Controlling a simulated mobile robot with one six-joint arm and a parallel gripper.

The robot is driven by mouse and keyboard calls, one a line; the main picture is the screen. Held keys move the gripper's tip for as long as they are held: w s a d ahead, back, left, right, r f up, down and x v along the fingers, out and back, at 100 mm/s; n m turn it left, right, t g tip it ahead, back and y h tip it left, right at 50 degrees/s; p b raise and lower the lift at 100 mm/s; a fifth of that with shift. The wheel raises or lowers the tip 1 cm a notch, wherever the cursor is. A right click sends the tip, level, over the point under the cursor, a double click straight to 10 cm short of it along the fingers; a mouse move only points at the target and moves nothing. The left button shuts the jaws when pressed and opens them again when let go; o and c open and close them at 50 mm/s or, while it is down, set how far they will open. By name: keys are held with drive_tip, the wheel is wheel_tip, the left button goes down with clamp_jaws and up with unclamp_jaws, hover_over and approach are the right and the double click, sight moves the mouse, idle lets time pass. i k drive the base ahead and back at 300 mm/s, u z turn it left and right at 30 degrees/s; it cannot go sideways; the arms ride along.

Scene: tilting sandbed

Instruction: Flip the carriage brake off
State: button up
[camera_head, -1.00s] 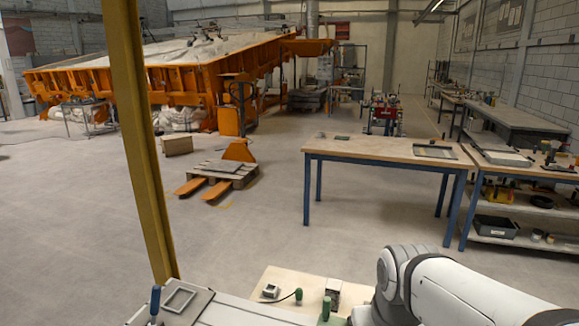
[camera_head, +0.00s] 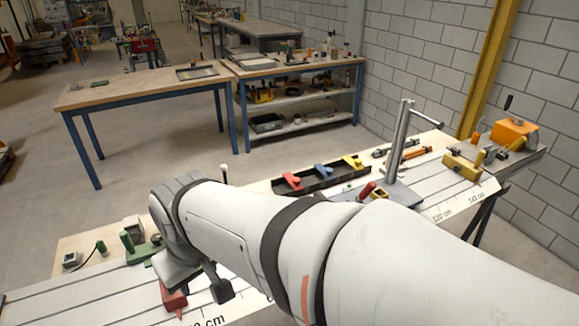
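A long pale track (camera_head: 50,297) with dark grooves and a centimetre scale crosses the front. My white arm reaches over it from the lower right. My gripper (camera_head: 195,298) points down at the track on the left; its fingers are partly hidden, so its opening is unclear. A red part (camera_head: 172,299) is just left of it, and contact cannot be judged. A green block with an upright handle (camera_head: 130,245) stands left of my wrist. A yellow block (camera_head: 465,165) sits on the track at right. I cannot tell which part is the carriage or its brake.
A metal post with a crossbar (camera_head: 400,145) rises behind my arm. A dark tray (camera_head: 325,178) holds red, blue and yellow clips. An orange block (camera_head: 514,133) stands at the track's right end. Beyond are a blue-legged table (camera_head: 140,85) and open floor.

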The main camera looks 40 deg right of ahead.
sight(371, 186)
drive_tip(key=u, duration=0.1)
drive_tip(key=k, duration=0.25)
drive_tip(key=z, duration=2.7)
drive_tip(key=k, duration=1.1)
drive_tip(key=u, duration=0.45)
drive_tip(key=i, duration=1)
drive_tip(key=u, duration=0.05)
